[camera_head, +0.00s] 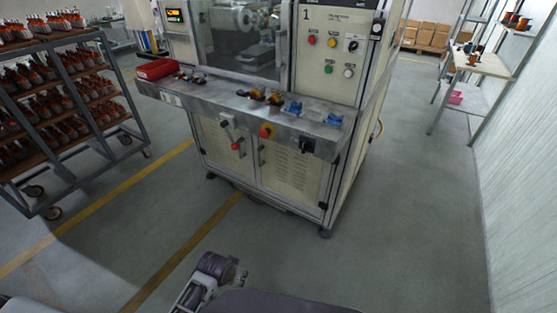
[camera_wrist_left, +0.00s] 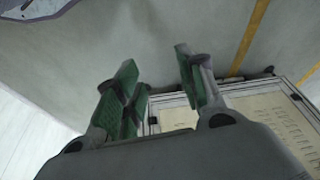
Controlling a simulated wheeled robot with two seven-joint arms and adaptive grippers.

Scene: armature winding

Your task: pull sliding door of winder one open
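Winder one (camera_head: 270,150) is a cream cabinet marked "1". Its sliding door (camera_head: 235,60) is a framed clear pane at the top centre of the head view, with the winding parts showing behind it. The door looks closed, but its top is cut off by the picture edge. My left gripper (camera_head: 225,272) is low in the head view, well in front of the cabinet and apart from the door. In the left wrist view its green-padded fingers (camera_wrist_left: 156,62) stand apart with nothing between them. My right gripper is not in view.
A metal ledge (camera_head: 225,103) with a red box (camera_head: 155,69), tools and blue parts juts out below the door. A control panel (camera_head: 333,52) is right of the door. A rack of armatures (camera_head: 60,110) stands left. Floor in front and right is clear.

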